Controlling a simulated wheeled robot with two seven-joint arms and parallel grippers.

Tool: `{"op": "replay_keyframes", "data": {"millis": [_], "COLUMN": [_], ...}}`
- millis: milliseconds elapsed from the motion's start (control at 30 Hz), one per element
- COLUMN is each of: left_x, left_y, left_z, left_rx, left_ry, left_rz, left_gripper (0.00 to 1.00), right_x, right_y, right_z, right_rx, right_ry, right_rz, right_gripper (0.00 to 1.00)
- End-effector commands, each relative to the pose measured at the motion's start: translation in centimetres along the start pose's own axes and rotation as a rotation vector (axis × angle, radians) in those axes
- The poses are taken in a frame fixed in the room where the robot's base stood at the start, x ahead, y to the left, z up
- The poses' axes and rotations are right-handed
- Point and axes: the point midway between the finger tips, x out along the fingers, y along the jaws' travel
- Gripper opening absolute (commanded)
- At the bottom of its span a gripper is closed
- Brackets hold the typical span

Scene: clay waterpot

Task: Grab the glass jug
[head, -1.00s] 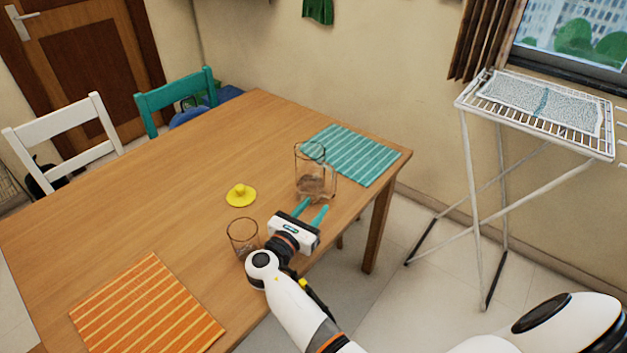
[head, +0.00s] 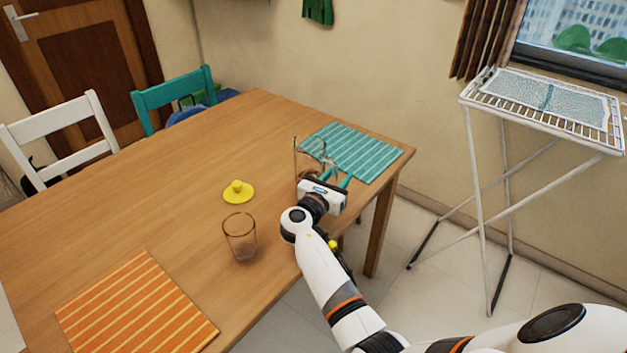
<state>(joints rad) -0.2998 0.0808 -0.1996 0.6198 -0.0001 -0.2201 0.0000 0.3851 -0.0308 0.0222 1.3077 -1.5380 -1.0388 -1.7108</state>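The clear glass jug (head: 298,158) stands upright on the wooden table, by the near edge of the teal striped mat. Its lower part is mostly hidden behind my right gripper. My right gripper (head: 336,176) has its two teal fingers apart, at the jug's right side where its handle is. I cannot tell whether the fingers touch the jug or lie on both sides of the handle. My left gripper is not in view.
A drinking glass (head: 240,238) stands near the table's front edge, left of my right arm. A yellow lid (head: 238,192) lies behind it. The teal mat (head: 365,157) and an orange mat (head: 135,310) lie on the table (head: 170,185). A drying rack (head: 545,105) stands at right.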

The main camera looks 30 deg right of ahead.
Motion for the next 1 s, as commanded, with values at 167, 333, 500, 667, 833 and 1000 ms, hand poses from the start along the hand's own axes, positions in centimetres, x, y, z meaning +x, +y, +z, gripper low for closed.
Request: {"op": "replay_keyframes", "data": {"millis": [167, 333, 500, 667, 833, 1000], "left_x": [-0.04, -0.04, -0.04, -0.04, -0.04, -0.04], "left_y": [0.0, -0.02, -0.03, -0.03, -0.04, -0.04], "left_z": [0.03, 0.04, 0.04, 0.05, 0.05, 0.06], "left_rx": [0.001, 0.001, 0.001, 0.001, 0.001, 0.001], "left_ry": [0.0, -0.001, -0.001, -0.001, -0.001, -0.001], "left_rz": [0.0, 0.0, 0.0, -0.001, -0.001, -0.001], "left_gripper": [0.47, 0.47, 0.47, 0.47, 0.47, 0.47], "right_x": [0.05, 0.01, 0.0, -0.01, -0.02, -0.03], "right_y": [-0.03, -0.03, -0.03, -0.04, -0.03, -0.04], "right_z": [-0.02, -0.01, 0.02, 0.04, 0.06, 0.09], "right_rx": [0.0, 0.0, 0.0, 0.0, 0.0, -0.001], "right_ry": [-0.001, -0.001, -0.002, -0.002, -0.002, -0.003], "right_rz": [-0.001, -0.001, -0.001, -0.001, -0.001, -0.001], "right_gripper": [0.38, 0.14, 0.0, 0.0, 0.0, 0.0]}}
